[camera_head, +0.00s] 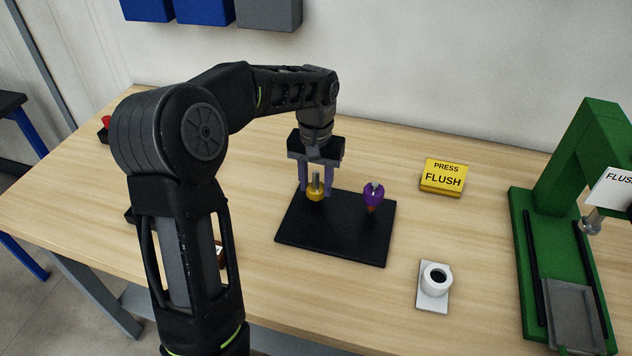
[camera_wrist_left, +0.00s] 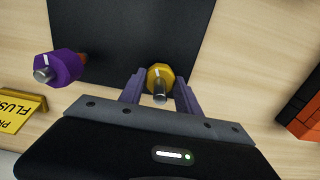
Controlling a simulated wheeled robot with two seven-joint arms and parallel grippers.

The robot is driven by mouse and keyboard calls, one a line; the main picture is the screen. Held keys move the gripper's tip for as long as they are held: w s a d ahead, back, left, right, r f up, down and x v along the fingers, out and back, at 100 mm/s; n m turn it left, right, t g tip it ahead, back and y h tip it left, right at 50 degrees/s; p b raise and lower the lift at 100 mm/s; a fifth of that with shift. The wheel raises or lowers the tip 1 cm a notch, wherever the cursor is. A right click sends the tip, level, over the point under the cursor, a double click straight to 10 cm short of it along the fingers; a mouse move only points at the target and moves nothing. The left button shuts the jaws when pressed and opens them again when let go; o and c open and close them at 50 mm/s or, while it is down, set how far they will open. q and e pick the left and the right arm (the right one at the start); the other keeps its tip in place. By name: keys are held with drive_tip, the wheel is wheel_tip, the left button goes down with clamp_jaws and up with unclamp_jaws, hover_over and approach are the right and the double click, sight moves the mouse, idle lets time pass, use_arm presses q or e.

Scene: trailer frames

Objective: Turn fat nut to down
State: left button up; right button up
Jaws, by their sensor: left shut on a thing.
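A yellow nut (camera_head: 315,194) sits on a grey bolt near the back left of the black board (camera_head: 300,236). My left gripper (camera_head: 316,188) points down over it, with its two purple fingers shut on either side of the nut. The left wrist view also shows the yellow nut (camera_wrist_left: 160,76) between the fingertips, with the bolt's end toward the camera. A purple nut (camera_head: 373,193) sits on a second post to the right on the board, apart from my gripper. It also shows in the left wrist view (camera_wrist_left: 66,66). My right gripper is not in view.
A yellow "PRESS FLUSH" block (camera_head: 443,177) lies right of the board. A white round part on a plate (camera_head: 435,284) is at the front right. A green press (camera_head: 563,220) stands at the far right. Bare table lies between these.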

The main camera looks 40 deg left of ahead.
use_arm(q)
clamp_jaws()
drive_tip(key=shift+m, duration=1.9)
drive_tip(key=o, duration=0.7)
unclamp_jaws()
drive_tip(key=shift+c, duration=0.2)
drive_tip(key=shift+r, duration=0.15)
wheel_tip(320, 180, up, 8)
drive_tip(key=shift+f, duration=0.2)
drive_tip(key=shift+f, duration=0.1)
